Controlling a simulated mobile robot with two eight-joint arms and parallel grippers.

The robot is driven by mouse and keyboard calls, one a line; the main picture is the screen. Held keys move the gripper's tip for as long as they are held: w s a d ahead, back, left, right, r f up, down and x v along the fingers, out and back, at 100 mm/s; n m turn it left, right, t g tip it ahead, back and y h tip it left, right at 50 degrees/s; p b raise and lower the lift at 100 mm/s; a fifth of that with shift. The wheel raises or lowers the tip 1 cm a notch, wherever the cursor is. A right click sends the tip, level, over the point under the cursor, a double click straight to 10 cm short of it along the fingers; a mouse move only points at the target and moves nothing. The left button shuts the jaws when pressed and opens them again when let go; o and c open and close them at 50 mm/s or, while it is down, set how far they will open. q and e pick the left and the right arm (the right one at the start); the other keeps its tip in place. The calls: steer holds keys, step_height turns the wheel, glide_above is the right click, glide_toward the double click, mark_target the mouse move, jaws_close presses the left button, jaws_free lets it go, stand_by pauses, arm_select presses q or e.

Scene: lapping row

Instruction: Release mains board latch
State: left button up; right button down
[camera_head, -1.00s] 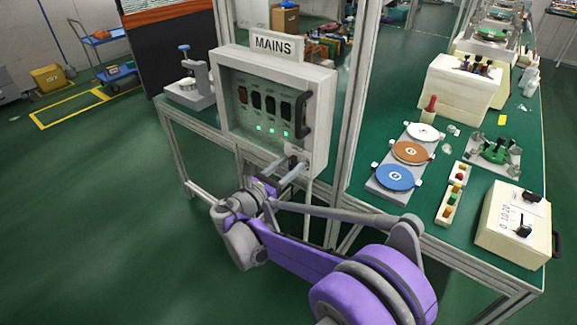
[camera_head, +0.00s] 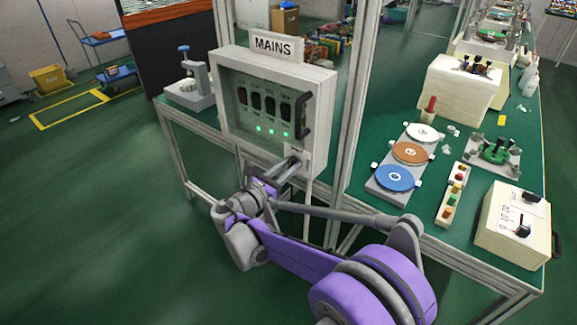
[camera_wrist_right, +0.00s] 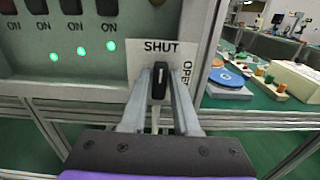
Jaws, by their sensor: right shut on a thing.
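The grey mains board (camera_head: 323,85) with the MAINS sign (camera_head: 273,44) is mounted on the bench frame. Behind its front are several dark switches and green lights, and a black handle (camera_head: 304,115) is at its right side. The latch, a small black knob (camera_wrist_right: 159,83), sits on a white plate (camera_wrist_right: 146,60) marked SHUT above and OPEN at right in the right wrist view. The knob stands upright, toward SHUT. My right gripper (camera_wrist_right: 159,92) is shut on it; in the head view the gripper (camera_head: 289,166) is at the board's lower right corner. My left gripper is not in view.
Right of the board, the green bench holds a tray with blue (camera_head: 394,178), orange and white discs, a button strip (camera_head: 453,194) and a cream control box (camera_head: 515,225). A metal post (camera_head: 357,100) stands close beside the board.

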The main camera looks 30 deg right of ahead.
steer(key=m+p, duration=0.1)
steer(key=m, duration=0.7)
steer(key=m+p, duration=0.1)
steer(key=m, duration=0.4)
steer(key=m+p, duration=0.1)
steer(key=m, duration=0.3)
steer(key=shift+s+f, duration=0.2)
steer(key=shift+f, duration=0.05)
steer(key=shift+m, duration=0.4)
steer(key=c, duration=0.8)
jaws_free()
steer(key=shift+o, duration=0.2)
